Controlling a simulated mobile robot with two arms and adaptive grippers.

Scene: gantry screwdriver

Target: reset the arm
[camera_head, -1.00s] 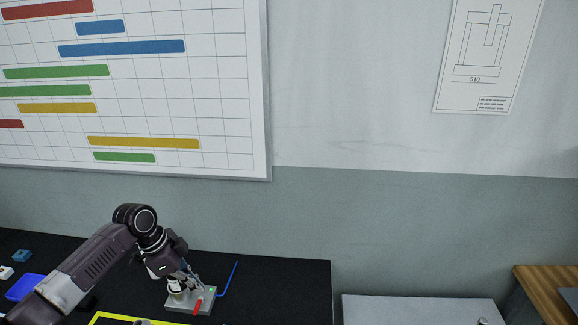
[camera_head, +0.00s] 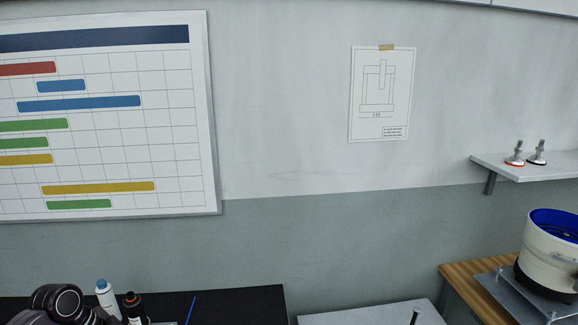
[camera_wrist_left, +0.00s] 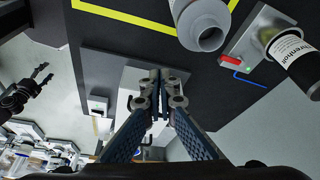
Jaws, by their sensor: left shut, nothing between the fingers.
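My left arm (camera_head: 58,302) shows only as a dark rounded joint at the bottom left of the head view. Its gripper is below that picture. In the left wrist view the left gripper (camera_wrist_left: 160,78) has its fingertips together with nothing between them. It points over a light grey plate on the dark table, and I cannot tell its height above it. A dark gripper at the left edge of the wrist view, seemingly my right gripper (camera_wrist_left: 43,74), has its two fingers apart and looks empty.
A white bottle (camera_head: 108,298) and a dark bottle (camera_head: 135,308) stand on the black table (camera_head: 250,301). A blue hex key (camera_wrist_left: 250,79) lies by a grey block with a red part (camera_wrist_left: 230,61). A white bowl feeder (camera_head: 547,250) stands at right.

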